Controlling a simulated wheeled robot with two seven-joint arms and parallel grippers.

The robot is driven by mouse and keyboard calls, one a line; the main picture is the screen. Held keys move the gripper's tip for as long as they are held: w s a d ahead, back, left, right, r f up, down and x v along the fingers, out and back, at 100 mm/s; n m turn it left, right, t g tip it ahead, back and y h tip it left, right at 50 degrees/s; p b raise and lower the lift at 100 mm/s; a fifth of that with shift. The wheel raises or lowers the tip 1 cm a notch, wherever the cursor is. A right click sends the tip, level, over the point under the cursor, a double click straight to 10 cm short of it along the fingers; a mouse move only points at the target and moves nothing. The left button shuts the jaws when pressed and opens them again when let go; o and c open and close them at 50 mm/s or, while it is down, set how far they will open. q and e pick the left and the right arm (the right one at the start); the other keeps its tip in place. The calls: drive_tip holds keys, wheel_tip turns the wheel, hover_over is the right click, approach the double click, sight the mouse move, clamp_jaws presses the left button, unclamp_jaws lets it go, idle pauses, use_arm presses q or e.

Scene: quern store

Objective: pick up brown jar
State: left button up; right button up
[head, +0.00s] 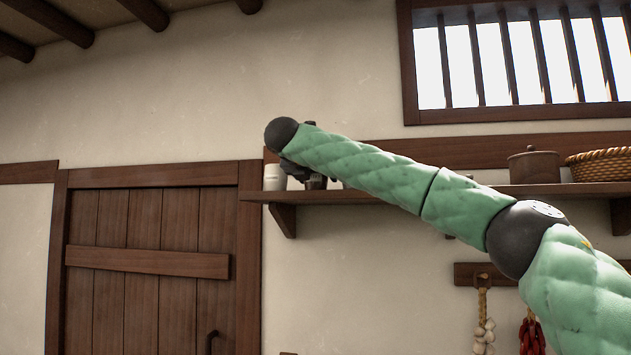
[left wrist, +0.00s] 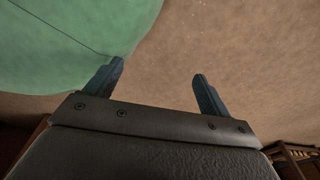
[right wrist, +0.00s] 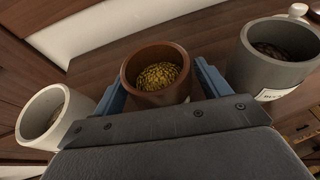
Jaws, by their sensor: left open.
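The brown jar (right wrist: 155,90) shows in the right wrist view, open at the top, with yellow grain-like stuff inside. In the head view my right gripper (head: 305,175) is at the left end of the wall shelf, and the jar is mostly hidden there by my arm. I cannot tell whether the jar's base still touches the shelf. My left gripper (left wrist: 158,72) is open and empty in the left wrist view.
The wooden shelf (head: 450,191) also holds a white jar (right wrist: 45,118) on one side of the brown jar and a grey labelled jar (right wrist: 275,60) on the other. A lidded brown pot (head: 534,166) and a wicker basket (head: 600,162) stand farther right. Garlic (head: 483,330) hangs below.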

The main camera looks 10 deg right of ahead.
drive_tip(key=shift+d, duration=0.1)
drive_tip(key=c, duration=0.7)
use_arm(q)
drive_tip(key=shift+d, duration=0.1)
use_arm(e)
drive_tip(key=shift+c, duration=1.4)
use_arm(q)
drive_tip(key=shift+f, duration=0.2)
use_arm(e)
drive_tip(key=shift+r, duration=0.15)
